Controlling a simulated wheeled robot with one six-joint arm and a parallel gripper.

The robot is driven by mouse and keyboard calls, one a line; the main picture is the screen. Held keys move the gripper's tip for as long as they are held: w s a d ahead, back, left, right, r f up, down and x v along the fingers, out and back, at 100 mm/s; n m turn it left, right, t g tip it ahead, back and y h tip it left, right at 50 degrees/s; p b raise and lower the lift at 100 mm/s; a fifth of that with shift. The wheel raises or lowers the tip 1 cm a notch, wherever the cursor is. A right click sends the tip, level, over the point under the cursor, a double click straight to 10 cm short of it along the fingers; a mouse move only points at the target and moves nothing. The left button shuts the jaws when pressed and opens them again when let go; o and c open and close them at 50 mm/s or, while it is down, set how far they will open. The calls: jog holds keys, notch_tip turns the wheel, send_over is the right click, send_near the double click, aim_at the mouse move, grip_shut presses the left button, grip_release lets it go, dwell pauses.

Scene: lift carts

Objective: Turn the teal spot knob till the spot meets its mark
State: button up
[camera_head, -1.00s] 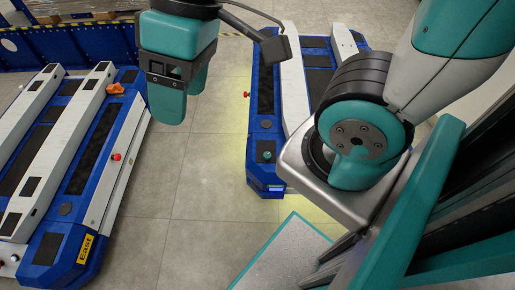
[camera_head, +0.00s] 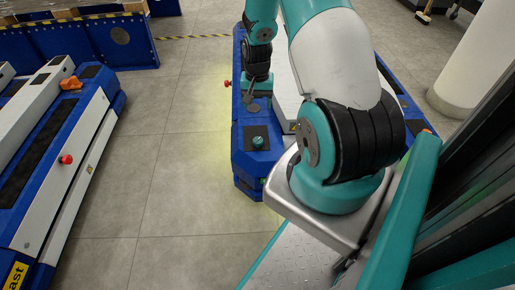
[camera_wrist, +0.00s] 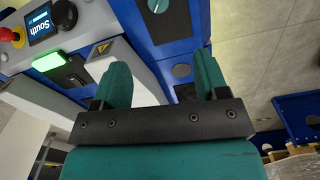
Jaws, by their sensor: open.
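The teal spot knob (camera_head: 257,142) sits on a dark square plate on the blue deck at the near end of the middle lift cart (camera_head: 242,168). In the wrist view the knob (camera_wrist: 158,5) is cut by the top edge; a pale streak shows on it, but I cannot make out its mark. My gripper (camera_head: 254,98) is over the same cart, beyond the knob and apart from it. In the wrist view my gripper (camera_wrist: 163,78) has its two teal fingers wide apart with nothing between them.
The wrist view shows a screen reading South (camera_wrist: 40,24), a green light (camera_wrist: 47,62) and a red button (camera_wrist: 7,34). Another blue and white cart (camera_head: 65,150) stands at the left with a red button (camera_head: 66,159). Grey floor lies clear between the carts.

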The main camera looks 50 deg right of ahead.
aim_at(258, 139)
notch_tip(258, 139, down, 18)
jog(key=b, duration=0.6)
jog(key=shift+d+r, duration=0.1)
jog(key=shift+r, duration=0.1)
jog(key=shift+s, duration=0.1)
